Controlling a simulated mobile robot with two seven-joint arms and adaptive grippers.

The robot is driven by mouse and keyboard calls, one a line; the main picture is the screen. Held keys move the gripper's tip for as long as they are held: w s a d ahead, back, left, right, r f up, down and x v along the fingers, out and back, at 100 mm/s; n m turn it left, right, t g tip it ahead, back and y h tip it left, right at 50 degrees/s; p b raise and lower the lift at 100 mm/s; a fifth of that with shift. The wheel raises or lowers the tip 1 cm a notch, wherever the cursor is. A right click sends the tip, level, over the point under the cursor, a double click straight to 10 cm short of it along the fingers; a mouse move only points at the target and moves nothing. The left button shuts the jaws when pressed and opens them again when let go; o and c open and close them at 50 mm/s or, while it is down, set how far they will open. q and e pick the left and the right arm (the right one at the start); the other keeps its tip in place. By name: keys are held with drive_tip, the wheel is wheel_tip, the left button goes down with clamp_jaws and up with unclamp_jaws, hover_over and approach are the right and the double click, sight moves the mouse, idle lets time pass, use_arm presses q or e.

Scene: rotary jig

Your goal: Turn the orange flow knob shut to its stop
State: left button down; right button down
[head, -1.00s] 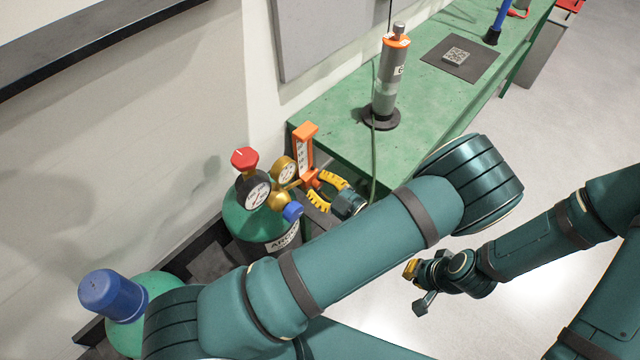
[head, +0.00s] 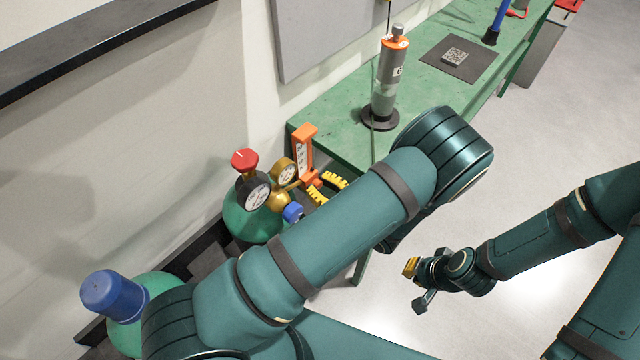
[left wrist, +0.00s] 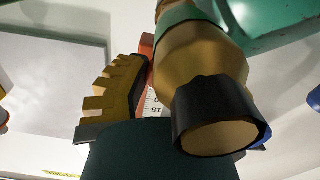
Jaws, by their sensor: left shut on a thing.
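The orange flow knob is mostly hidden in the head view, low on the orange flowmeter (head: 305,150) of the regulator. My left gripper (head: 326,188) is at it, its yellow toothed fingers around the knob's place and shut on it. My forearm covers the rest of that gripper. In the left wrist view one yellow finger (left wrist: 112,92) stands beside a brass fitting with a black ring (left wrist: 212,110), with part of the flowmeter scale behind; I cannot make out the knob there. My right gripper (head: 416,285) is open and empty, over the floor.
The regulator has a red knob (head: 244,160), gauges (head: 257,195) and a blue knob (head: 293,212), on a green cylinder (head: 245,222). A blue-capped cylinder (head: 112,296) stands at lower left. The green bench (head: 335,125) behind holds a grey canister (head: 385,85).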

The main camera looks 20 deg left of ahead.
sight(311, 153)
use_arm(q)
drive_tip(key=shift+a+r+m, duration=0.1)
drive_tip(key=shift+m, duration=0.2)
drive_tip(key=c, duration=0.7)
unclamp_jaws()
wheel_tip(311, 153, up, 10)
idle(0.3)
